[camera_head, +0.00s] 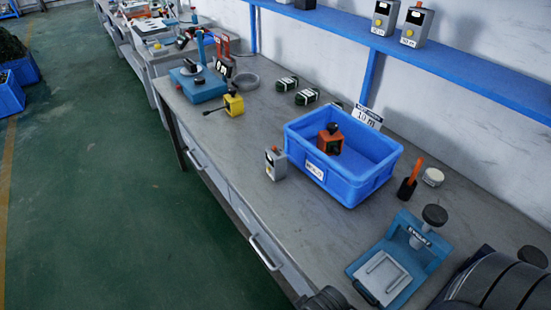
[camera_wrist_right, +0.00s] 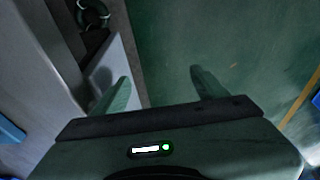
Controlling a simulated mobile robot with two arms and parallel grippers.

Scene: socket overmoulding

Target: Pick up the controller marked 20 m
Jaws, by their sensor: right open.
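One controller (camera_head: 275,163) stands upright on the workbench, just left of the blue bin. Two more, a left shelf controller (camera_head: 382,18) and a right shelf controller (camera_head: 415,27), stand on the blue wall shelf. Their small labels are too blurred to tell which is marked 20 m. My right gripper (camera_wrist_right: 160,88) is open and empty in the right wrist view, with green floor beyond its fingers. My left gripper is not in view.
A blue bin (camera_head: 360,187) holds an orange device; a 10 m sign (camera_head: 367,116) stands behind it. A blue press (camera_head: 410,250) stands at the bench's near right. A black holder with an orange handle (camera_head: 411,177) is beside the bin. The bench (camera_head: 222,140) left of the bin has clear room.

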